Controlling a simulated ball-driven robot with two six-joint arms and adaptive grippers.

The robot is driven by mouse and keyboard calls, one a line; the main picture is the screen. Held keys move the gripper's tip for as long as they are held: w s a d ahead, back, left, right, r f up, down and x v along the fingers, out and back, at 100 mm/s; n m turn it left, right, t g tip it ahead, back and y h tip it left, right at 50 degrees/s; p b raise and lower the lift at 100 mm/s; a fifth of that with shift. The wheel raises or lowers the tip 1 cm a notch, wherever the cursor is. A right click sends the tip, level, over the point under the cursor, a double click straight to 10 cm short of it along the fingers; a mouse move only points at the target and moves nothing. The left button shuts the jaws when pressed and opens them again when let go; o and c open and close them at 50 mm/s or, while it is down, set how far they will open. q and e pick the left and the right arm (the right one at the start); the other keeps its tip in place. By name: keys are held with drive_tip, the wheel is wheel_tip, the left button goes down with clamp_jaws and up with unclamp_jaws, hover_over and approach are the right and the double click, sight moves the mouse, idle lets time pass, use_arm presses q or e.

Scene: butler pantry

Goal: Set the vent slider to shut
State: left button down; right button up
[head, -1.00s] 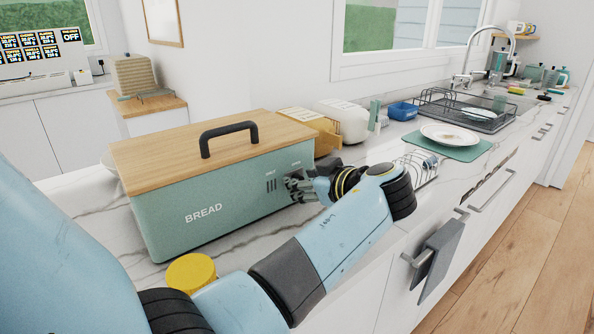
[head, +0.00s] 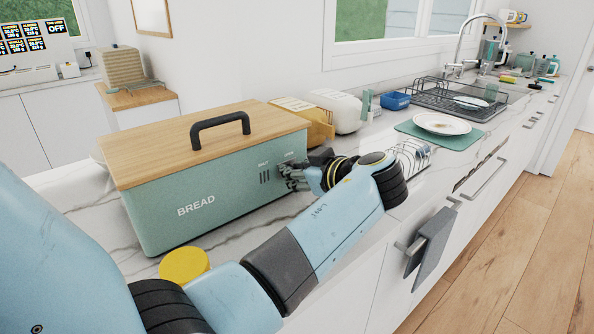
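The bread box (head: 215,187) is green with a wooden lid and a black handle (head: 219,131). It stands on the marble counter, with "BREAD" on its front. Dark vent slots (head: 265,177) show on the front's right part, with a small "SHUT" label above them and another small label to its right. My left gripper (head: 287,174) is at the front face, just right of the slots. The slider itself is hidden behind the fingers or too small to make out. I cannot tell whether the fingers are closed or touch the slider. My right gripper is out of view.
A yellow round lid (head: 184,265) sits on the counter in front of the box. A grey towel (head: 430,243) hangs at the counter front.

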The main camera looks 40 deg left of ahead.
sight(266, 175)
use_arm(q)
drive_tip(key=s, duration=0.5)
drive_tip(key=shift+s+a, duration=0.15)
drive_tip(key=shift+a, duration=0.05)
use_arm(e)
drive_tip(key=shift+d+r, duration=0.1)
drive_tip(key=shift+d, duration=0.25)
use_arm(q)
drive_tip(key=c, duration=1.2)
unclamp_jaws()
drive_tip(key=shift+s, duration=0.1)
drive_tip(key=shift+o, duration=0.2)
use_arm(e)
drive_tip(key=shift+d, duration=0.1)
use_arm(q)
drive_tip(key=shift+r, duration=0.1)
drive_tip(key=shift+r, duration=0.3)
wheel_tip(266, 175, up, 9)
drive_tip(key=shift+r, duration=0.15)
